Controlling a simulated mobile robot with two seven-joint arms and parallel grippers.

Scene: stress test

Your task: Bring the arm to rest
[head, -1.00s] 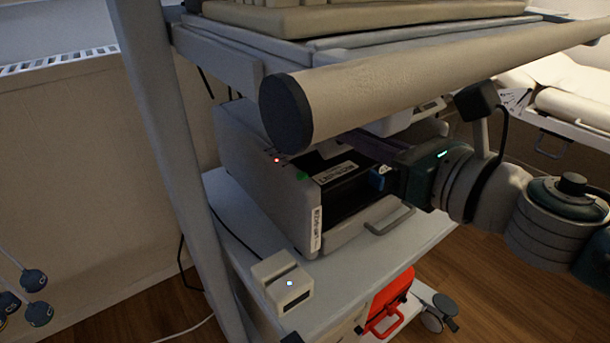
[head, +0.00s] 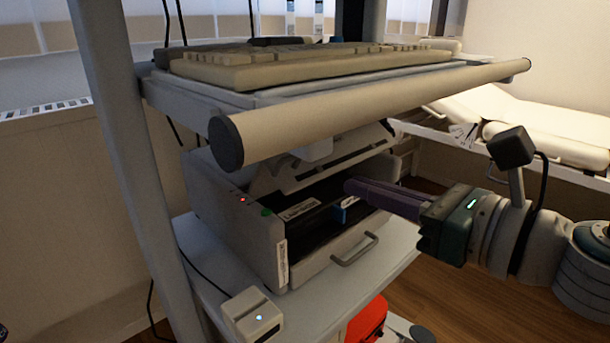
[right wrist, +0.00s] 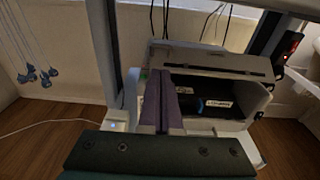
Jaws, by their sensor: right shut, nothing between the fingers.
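My right gripper (head: 354,187) reaches in from the right in the head view, its purple fingers shut with nothing between them. Its fingertips are in front of the open grey machine (head: 228,217) on the cart's middle shelf. In the right wrist view the purple fingers (right wrist: 161,82) lie side by side and overlap the left part of the machine (right wrist: 255,97). Whether the fingertips touch the machine I cannot tell. My left gripper is not in view.
Above the machine is a shelf with a thick beige handle bar (head: 380,108) and a keyboard (head: 300,66). A small white device (head: 252,315) stands at the shelf's front. A red case (head: 367,322) is below. A bed (head: 550,140) stands behind at right.

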